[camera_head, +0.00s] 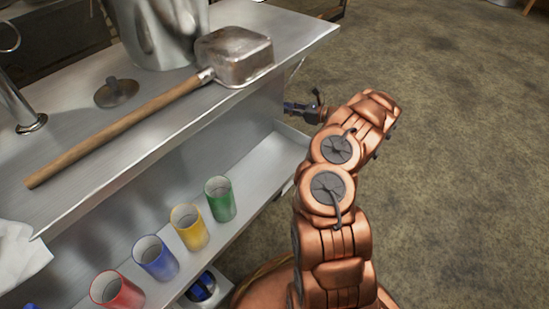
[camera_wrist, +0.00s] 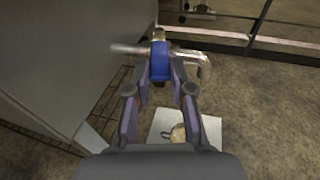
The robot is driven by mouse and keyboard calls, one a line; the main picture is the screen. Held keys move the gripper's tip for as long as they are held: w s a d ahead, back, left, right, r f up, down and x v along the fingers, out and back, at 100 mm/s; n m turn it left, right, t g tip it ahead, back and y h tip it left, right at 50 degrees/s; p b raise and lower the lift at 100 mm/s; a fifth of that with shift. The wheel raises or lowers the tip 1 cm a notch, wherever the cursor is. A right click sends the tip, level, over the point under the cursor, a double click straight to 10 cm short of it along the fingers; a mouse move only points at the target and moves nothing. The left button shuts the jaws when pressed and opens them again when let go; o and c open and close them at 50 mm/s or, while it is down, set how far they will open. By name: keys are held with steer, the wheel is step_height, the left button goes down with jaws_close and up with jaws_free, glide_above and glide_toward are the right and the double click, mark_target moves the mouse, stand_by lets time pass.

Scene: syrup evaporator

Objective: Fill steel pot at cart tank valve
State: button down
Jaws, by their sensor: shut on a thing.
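My gripper (camera_wrist: 161,78) is shut on the blue valve handle (camera_wrist: 160,60), which sits on a metal pipe and spout (camera_wrist: 195,62) beside a grey tank wall (camera_wrist: 70,50) in the wrist view. Below, a tan-looking round vessel with a small handle (camera_wrist: 178,132) stands on a pale square (camera_wrist: 209,132); my gripper hides part of it, and I cannot tell whether it is the steel pot. In the head view, my gripper (camera_head: 303,107) is small and partly hidden behind my copper arm, beyond the bench's right side.
The steel bench (camera_head: 80,165) holds a large steel vessel (camera_head: 160,35) and a square dipper (camera_head: 235,55) with a wooden handle. Red, blue, yellow and green cups (camera_head: 220,200) stand on the lower shelf. The floor (camera_head: 460,150) to the right is clear.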

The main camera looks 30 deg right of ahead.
steer(key=shift+a, duration=0.15)
steer(key=shift+s+a+m+t+h+b, duration=0.35)
steer(key=shift+a+m+t+h, duration=0.15)
steer(key=shift+m+h, duration=0.4)
steer(key=shift+s+a+m+t+h+b, duration=0.25)
steer(key=shift+a+m+t+h+b, duration=0.25)
steer(key=shift+h, duration=0.6)
steer(key=c, duration=0.8)
jaws_free()
steer(key=shift+c, duration=0.2)
steer(key=f+p+v, duration=0.1)
steer(key=p+v, duration=0.5)
steer(key=v, duration=0.3)
steer(key=shift+r+p, duration=0.35)
steer(key=shift+r, duration=0.15)
